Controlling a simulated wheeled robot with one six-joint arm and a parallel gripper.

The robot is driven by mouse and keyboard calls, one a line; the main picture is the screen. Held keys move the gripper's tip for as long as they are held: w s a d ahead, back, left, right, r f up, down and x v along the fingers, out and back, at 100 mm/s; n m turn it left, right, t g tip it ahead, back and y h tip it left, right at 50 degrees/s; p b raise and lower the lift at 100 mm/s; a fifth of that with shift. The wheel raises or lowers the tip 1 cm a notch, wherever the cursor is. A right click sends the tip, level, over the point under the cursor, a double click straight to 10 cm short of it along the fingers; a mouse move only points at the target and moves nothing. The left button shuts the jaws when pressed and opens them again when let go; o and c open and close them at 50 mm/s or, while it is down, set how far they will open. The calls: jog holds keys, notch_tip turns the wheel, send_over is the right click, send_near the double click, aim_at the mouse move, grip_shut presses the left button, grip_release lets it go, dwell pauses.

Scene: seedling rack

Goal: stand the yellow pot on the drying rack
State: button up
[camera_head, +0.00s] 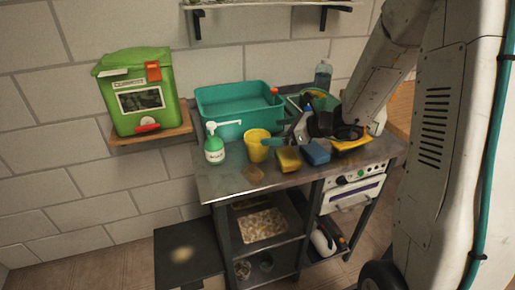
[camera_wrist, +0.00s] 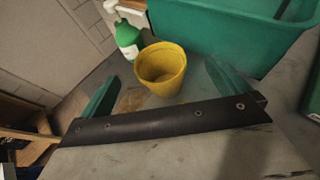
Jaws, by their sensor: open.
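The yellow pot (camera_head: 257,146) stands upright on the metal worktop, in front of the teal basin. In the wrist view the yellow pot (camera_wrist: 161,72) is open-topped and looks empty. My gripper (camera_head: 281,138) is close to the pot's right side in the head view. In the wrist view my gripper (camera_wrist: 166,92) is open, its two teal fingers spread wide with the pot ahead between them, apparently not held. A green rack-like tray (camera_head: 294,101), possibly the drying rack, is right of the basin, mostly hidden behind my arm.
A green-and-white pump bottle (camera_head: 214,148) stands left of the pot, and the teal basin (camera_head: 222,127) behind it. A yellow sponge (camera_head: 288,160) and blue sponge (camera_head: 316,153) lie to the right. A brown patch (camera_head: 253,173) is in front. The worktop's left front is clear.

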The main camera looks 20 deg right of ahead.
aim_at(247, 137)
jog(key=x, duration=0.7)
jog(key=shift+a+f, duration=0.25)
jog(key=shift+f, duration=0.25)
jog(key=c, duration=1.1)
jog(key=shift+r, duration=0.15)
